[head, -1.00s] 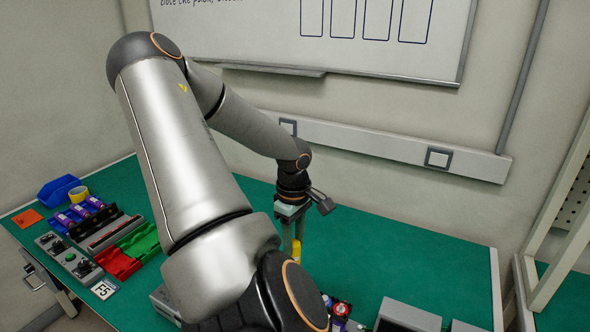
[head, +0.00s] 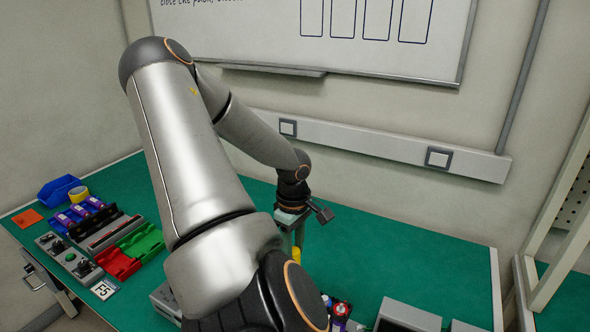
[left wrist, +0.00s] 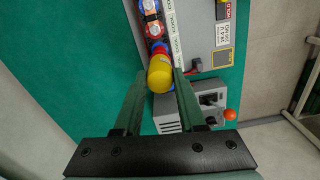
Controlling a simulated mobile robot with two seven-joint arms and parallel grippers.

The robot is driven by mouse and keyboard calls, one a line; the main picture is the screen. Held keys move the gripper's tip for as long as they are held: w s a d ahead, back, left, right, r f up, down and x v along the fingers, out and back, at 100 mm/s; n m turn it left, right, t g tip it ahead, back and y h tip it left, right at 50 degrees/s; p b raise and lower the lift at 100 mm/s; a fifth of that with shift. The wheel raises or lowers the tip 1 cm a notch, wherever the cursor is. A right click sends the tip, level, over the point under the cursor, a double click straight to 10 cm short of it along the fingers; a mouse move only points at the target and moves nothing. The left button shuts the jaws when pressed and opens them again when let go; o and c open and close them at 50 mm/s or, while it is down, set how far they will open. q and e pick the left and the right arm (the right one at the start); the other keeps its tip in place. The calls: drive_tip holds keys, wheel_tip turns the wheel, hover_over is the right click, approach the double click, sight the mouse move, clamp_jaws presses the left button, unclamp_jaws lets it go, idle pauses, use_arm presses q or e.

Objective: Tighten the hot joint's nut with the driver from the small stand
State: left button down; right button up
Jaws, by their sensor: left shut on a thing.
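My left gripper (left wrist: 160,78) is shut on a yellow driver (left wrist: 160,72), which sits between its two green fingers and points away from the wrist camera. In the head view the left gripper (head: 294,238) is over the bench, with a bit of the yellow driver (head: 296,254) showing below it. Red and dark round joints (left wrist: 152,18) lie in a row beyond the driver in the left wrist view, beside a strip printed COOL (left wrist: 173,30). The driver's tip and the nuts are hidden or too small to tell. My right gripper is not in view.
A grey box with dark slots (left wrist: 190,113) and an orange-red knob (left wrist: 230,114) are near the right finger. A grey panel (left wrist: 205,35) carries labels. Trays (head: 120,262), tape (head: 78,193) and a blue bin (head: 58,188) are at the bench's left. The back right bench is clear.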

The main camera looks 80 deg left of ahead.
use_arm(q)
drive_tip(key=m, duration=0.6)
drive_tip(key=shift+m, duration=0.3)
drive_tip(key=m, duration=0.6)
drive_tip(key=shift+r, duration=0.1)
